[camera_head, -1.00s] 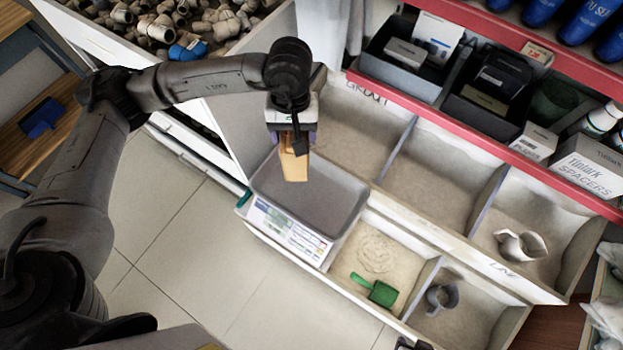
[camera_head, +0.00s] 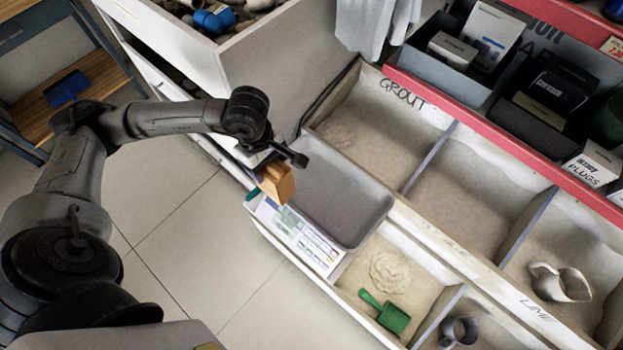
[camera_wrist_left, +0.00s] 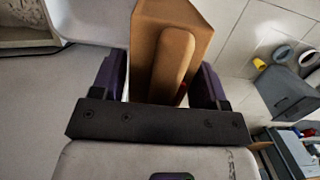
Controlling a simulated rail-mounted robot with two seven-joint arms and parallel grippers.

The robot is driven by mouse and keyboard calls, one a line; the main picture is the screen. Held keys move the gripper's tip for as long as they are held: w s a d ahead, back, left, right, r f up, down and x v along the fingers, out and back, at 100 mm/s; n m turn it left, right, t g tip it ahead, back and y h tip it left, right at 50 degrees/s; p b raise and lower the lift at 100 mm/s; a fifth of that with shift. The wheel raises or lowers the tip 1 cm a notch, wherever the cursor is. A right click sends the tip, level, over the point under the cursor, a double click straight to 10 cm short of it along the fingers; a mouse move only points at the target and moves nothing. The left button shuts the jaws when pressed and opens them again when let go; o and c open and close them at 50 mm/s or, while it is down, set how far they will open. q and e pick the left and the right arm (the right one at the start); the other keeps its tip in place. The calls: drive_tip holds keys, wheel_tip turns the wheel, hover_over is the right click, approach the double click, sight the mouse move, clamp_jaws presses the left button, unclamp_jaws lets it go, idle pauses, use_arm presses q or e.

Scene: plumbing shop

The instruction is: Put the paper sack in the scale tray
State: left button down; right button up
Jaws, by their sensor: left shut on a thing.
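The paper sack (camera_head: 280,183) is a small tan-brown block-like bag. My left gripper (camera_head: 268,172) is shut on it; the wrist view shows the sack (camera_wrist_left: 170,50) between the two dark purple fingers (camera_wrist_left: 160,85). In the head view, the sack appears tilted at the left end of the grey scale tray (camera_head: 345,205), overlapping the tray's edge and the scale's panel (camera_head: 300,238). Its exact height is hard to tell. The visible part of the tray is empty. My right gripper is not in view.
Sand-filled bins (camera_head: 460,190) lie right of the scale. A green scoop (camera_head: 386,314) rests in the bin nearest it. A tall grey panel (camera_head: 290,60) stands behind the tray, and a red-edged shelf (camera_head: 480,125) runs along the back right. Floor lies to the left.

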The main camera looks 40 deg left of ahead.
use_arm(q)
drive_tip(key=w+d+f+b, duration=0.1)
drive_tip(key=w+f+b, duration=0.5)
drive_tip(key=w+f, duration=0.4)
drive_tip(key=shift+w+d+f, duration=0.25)
drive_tip(key=shift+w+f, duration=0.15)
drive_tip(key=shift+w, duration=0.4)
drive_tip(key=shift+f, duration=0.15)
drive_tip(key=shift+c, duration=0.7)
unclamp_jaws()
drive_tip(key=shift+f, duration=0.1)
